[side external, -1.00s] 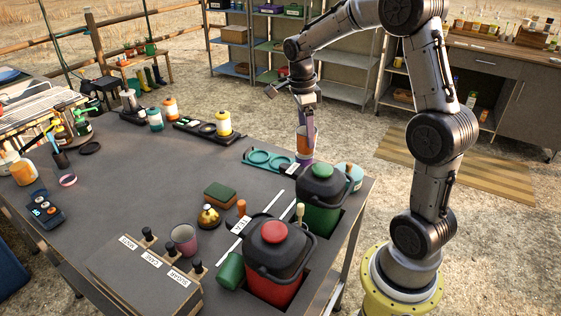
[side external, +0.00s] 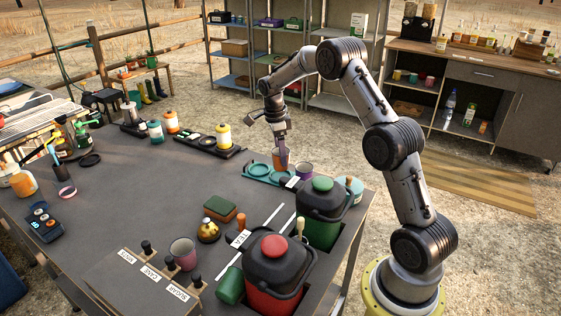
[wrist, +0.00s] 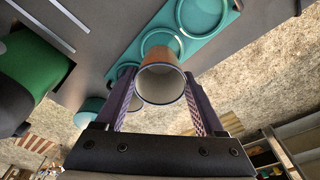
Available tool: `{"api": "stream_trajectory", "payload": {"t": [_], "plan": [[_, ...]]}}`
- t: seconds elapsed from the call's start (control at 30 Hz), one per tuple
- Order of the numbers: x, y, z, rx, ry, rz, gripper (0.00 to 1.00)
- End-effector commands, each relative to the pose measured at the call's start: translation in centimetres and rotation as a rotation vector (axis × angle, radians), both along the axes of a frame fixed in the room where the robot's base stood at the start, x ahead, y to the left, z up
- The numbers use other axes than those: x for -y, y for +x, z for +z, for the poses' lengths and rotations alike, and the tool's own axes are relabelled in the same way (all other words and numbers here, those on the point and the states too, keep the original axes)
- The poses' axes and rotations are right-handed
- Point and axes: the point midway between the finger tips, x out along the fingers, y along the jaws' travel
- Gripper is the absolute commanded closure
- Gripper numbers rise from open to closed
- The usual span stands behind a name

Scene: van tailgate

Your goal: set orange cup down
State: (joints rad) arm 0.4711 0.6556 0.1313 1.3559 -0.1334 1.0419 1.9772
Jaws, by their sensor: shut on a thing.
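The orange cup (side external: 279,161) is between the fingers of my gripper (side external: 281,149), held about upright over the teal ring holder (side external: 256,169). In the wrist view my gripper (wrist: 160,95) is shut on the orange cup (wrist: 168,50), with a finger on each side and its open, pale mouth facing the camera. The ring holder (wrist: 207,18) shows beyond the cup, with empty rings. The cup's base overlaps one ring's edge; I cannot tell whether it touches. A purple cup (side external: 304,171) stands at the holder's right end, close beside the orange cup.
The green-lidded container (side external: 321,203) and red-lidded container (side external: 276,263) stand in front of the holder. A teal-lidded tub (side external: 350,187) is near the table's right edge. A dark tray with bottles (side external: 207,146) lies left. The table's middle is mostly clear.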

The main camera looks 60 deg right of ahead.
Motion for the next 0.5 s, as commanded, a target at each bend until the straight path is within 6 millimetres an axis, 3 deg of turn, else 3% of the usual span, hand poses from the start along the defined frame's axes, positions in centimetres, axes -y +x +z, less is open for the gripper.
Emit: {"api": "stream_trajectory", "payload": {"t": [0.23,0.5], "plan": [[0.1,0.2,-3.1,-0.003,0.001,0.000,0.86],[0.1,0.2,-3.4,0.000,0.000,0.000,0.86]]}}
